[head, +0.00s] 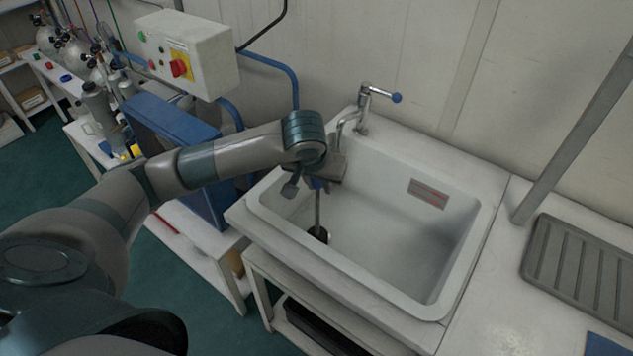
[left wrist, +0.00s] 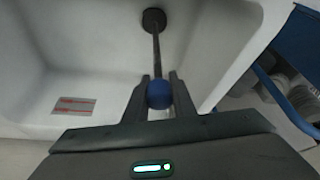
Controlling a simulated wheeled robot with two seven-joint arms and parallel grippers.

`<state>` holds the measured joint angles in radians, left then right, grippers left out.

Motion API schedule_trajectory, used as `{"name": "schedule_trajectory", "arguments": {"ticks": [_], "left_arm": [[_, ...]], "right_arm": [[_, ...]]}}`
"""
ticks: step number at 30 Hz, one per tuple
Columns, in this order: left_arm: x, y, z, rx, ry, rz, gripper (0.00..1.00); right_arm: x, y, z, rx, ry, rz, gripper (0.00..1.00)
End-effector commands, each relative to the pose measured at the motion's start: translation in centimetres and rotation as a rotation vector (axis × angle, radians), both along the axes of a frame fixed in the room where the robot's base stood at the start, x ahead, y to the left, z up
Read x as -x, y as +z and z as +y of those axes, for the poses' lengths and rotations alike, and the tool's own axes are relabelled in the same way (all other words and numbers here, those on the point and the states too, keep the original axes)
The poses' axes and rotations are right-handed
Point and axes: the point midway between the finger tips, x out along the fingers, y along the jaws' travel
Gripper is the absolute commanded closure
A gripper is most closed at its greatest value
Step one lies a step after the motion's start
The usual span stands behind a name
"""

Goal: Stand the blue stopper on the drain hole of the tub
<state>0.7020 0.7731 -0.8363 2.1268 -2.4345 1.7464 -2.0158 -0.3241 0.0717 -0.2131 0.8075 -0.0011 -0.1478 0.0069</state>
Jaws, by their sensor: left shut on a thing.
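The stopper (head: 317,208) has a blue knob, a thin rod and a dark round foot. My left gripper (head: 312,185) is shut on the knob, over the left part of the tub. In the left wrist view the blue knob (left wrist: 159,95) sits between the two fingers of my left gripper (left wrist: 157,92), and the rod runs to the dark foot (left wrist: 153,20). The stopper hangs nearly upright inside the white tub (head: 465,250), its foot low near the floor. I cannot tell whether the foot touches the floor. The drain hole does not show separately. My right gripper is not in view.
A tap (head: 362,110) with a blue-tipped lever stands behind the tub. A grey ribbed mat (head: 580,265) lies on the counter to the right. A switch box (head: 188,52) is on the wall at upper left, above a blue case (head: 170,120). The tub's right half is empty.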

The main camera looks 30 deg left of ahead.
Motion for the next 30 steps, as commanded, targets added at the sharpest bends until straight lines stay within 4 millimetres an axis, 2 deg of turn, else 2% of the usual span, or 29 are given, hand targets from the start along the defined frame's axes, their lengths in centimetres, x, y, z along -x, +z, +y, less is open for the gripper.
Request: {"name": "schedule_trajectory", "arguments": {"ticks": [1, 18, 19, 21, 27, 28, 30], "left_arm": [[-0.07, -1.16, 0.00, 0.001, 0.000, -0.002, 1.00], [-0.06, -1.30, -0.01, 0.001, 0.001, -0.002, 1.00], [-0.07, -1.30, 0.00, 0.001, 0.001, -0.002, 0.69], [-0.05, -1.31, 0.00, 0.001, 0.001, -0.002, 0.55], [-0.03, -1.36, 0.00, 0.000, 0.000, -0.001, 0.55], [0.02, -1.46, 0.00, -0.001, 0.000, 0.001, 0.50], [0.01, -1.46, 0.00, -0.001, 0.000, 0.001, 0.33]], "right_arm": [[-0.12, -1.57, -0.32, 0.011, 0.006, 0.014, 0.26], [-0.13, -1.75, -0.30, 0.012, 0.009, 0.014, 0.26], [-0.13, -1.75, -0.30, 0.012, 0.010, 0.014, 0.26], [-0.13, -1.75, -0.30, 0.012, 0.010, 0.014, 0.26], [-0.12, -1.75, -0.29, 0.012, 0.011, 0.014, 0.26], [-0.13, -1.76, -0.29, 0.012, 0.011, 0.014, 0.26], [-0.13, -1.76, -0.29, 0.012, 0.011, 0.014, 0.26]]}}
